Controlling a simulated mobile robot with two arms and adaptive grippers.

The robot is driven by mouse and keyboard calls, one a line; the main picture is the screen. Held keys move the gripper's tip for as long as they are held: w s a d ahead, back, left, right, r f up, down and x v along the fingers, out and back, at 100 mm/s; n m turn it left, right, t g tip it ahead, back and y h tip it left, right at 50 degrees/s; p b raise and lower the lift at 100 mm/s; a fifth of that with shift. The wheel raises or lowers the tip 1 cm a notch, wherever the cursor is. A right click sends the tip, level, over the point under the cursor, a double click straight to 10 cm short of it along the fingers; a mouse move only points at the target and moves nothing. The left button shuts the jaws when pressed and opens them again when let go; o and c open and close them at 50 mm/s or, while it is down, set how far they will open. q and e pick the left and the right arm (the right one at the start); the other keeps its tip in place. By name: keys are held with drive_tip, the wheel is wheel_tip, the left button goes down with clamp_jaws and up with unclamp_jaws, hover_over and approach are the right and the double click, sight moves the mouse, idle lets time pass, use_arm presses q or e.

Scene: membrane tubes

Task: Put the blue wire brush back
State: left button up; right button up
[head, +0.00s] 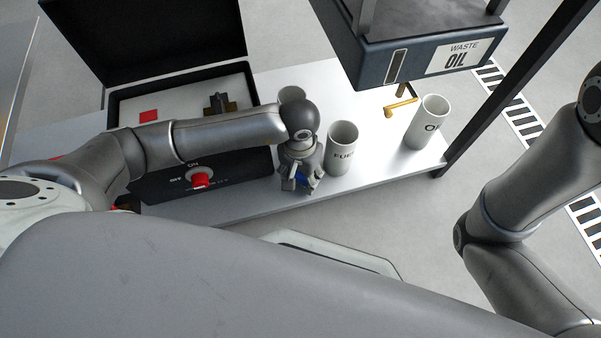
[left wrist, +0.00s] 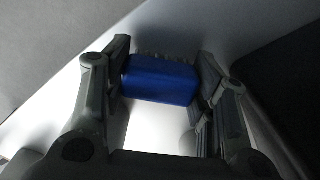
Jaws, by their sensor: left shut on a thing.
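The blue wire brush (left wrist: 160,80) is between the fingers of my left gripper (left wrist: 163,82) in the left wrist view, with its bristles on the far side. My left gripper (head: 301,184) is shut on it. The gripper points down near the front edge of the white table, left of the cup marked FUEL. I cannot tell whether the brush touches the table. My right gripper is out of view.
The FUEL cup (head: 342,150) stands close beside my left gripper. Another cup (head: 291,95) is partly hidden behind my arm. A third cup (head: 428,122) stands right, below the waste oil box (head: 421,47). An open black case (head: 251,93) with a red knob (head: 200,181) is left.

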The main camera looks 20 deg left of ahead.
use_arm(q)
drive_tip(key=shift+f, duration=0.2)
drive_tip(key=o, duration=1)
drive_tip(key=shift+r, duration=0.1)
